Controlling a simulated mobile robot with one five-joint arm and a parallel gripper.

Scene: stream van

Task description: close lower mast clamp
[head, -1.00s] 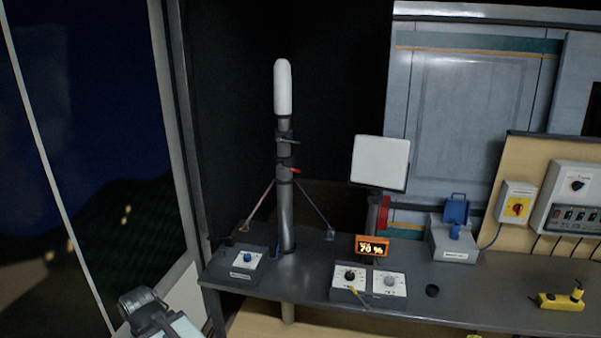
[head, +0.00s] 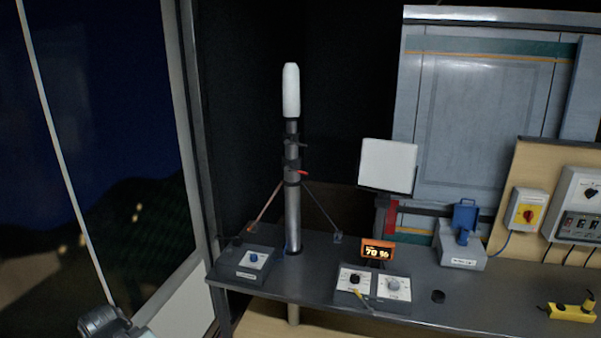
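The mast (head: 293,215) stands upright on the dark bench, a grey tube with a white rounded top (head: 291,90). The lower mast clamp (head: 291,178) is a dark collar around the tube. Its red lever (head: 302,172) sticks out to the right, roughly level. The upper clamp (head: 291,143) is a dark collar with a dark lever, a little higher up the mast. I cannot tell from here how tight either collar is. My gripper is not in view; only a piece of my arm shows at the bottom left edge, well away from the mast.
Two stay legs brace the mast. A small box with a blue knob (head: 254,258) sits left of its foot. A white panel (head: 387,165), an orange display (head: 378,250) and a two-dial box (head: 373,287) stand to the right. The bench front edge (head: 330,309) runs below.

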